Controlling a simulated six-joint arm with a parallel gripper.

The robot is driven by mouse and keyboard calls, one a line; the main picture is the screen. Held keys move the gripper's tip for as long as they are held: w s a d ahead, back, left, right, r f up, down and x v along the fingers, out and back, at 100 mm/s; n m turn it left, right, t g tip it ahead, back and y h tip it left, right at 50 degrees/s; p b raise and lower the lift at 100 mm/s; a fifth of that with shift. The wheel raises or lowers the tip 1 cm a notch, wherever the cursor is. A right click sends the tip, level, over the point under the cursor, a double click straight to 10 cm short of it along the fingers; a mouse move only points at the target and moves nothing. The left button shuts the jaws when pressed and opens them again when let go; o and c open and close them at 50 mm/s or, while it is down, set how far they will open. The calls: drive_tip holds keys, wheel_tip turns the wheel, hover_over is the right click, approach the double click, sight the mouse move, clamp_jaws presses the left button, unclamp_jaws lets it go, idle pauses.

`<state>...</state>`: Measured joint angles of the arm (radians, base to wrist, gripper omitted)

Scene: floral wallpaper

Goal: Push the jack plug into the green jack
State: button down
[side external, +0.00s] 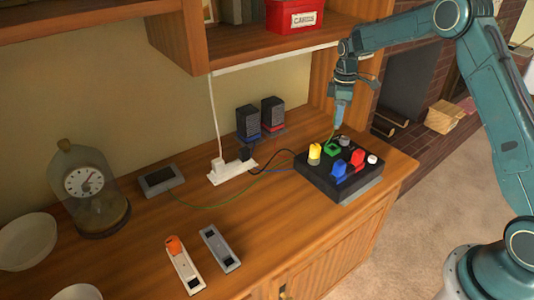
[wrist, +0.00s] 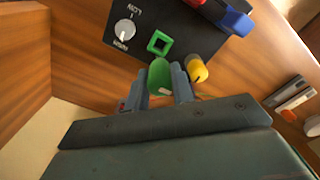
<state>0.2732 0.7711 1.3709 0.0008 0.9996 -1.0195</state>
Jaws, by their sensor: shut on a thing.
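The green jack (wrist: 159,43) is a square green-rimmed socket on the black box (wrist: 100,12). In the side view the green jack (side external: 332,149) sits near the back of the box (side external: 318,184). The green jack plug (wrist: 160,77) is between the fingers of my gripper (wrist: 166,88), which is shut on it. In the wrist view the plug lies just below the jack, apart from it in the picture. In the side view my gripper (side external: 338,126) points down above the jack; the plug is too small to make out there.
A thin green cable (side external: 215,206) crosses the counter. Two small speakers (side external: 272,113) stand behind. A wooden shelf (side external: 245,49) overhangs near my arm.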

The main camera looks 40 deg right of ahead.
sight(336, 128)
drive_tip(key=shift+f, duration=0.15)
idle(0.3)
drive_tip(key=shift+f, duration=2.95)
drive_tip(key=shift+f, duration=1.3)
drive_tip(key=c, duration=1.1)
unclamp_jaws()
wheel_tip(336, 128, up, 14)
drive_tip(key=shift+f, duration=0.1)
